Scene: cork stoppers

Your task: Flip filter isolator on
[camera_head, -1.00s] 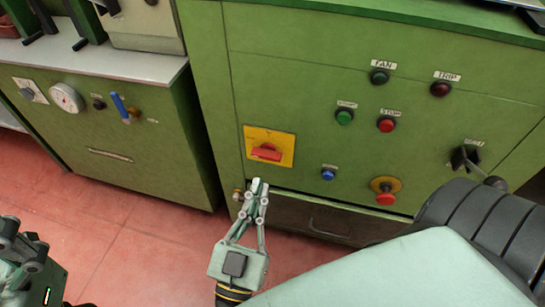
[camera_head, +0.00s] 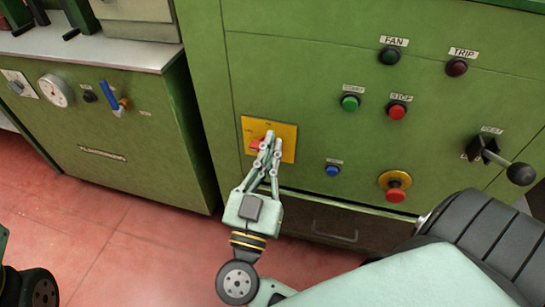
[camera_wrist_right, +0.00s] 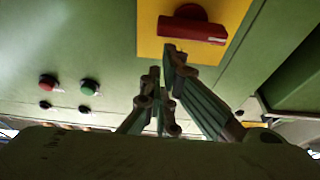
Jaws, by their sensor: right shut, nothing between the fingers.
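The isolator is a red rotary handle (camera_head: 255,147) on a yellow plate (camera_head: 288,131), low on the green cabinet's front. The handle lies roughly horizontal. My right gripper (camera_head: 270,140) is shut and empty, its fingertips in front of the handle and hiding its right part in the head view. In the right wrist view the red handle (camera_wrist_right: 190,28) and yellow plate (camera_wrist_right: 150,35) are just beyond the fingertips (camera_wrist_right: 163,60). I cannot tell whether they touch the handle. My left gripper is out of view.
The cabinet front also carries a green button (camera_head: 350,103), a red stop button (camera_head: 397,111), a blue button (camera_head: 333,171), a red mushroom button (camera_head: 396,190) on yellow and a black-knobbed lever (camera_head: 505,165). A drawer (camera_head: 335,225) is below. Another green cabinet (camera_head: 120,150) stands left.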

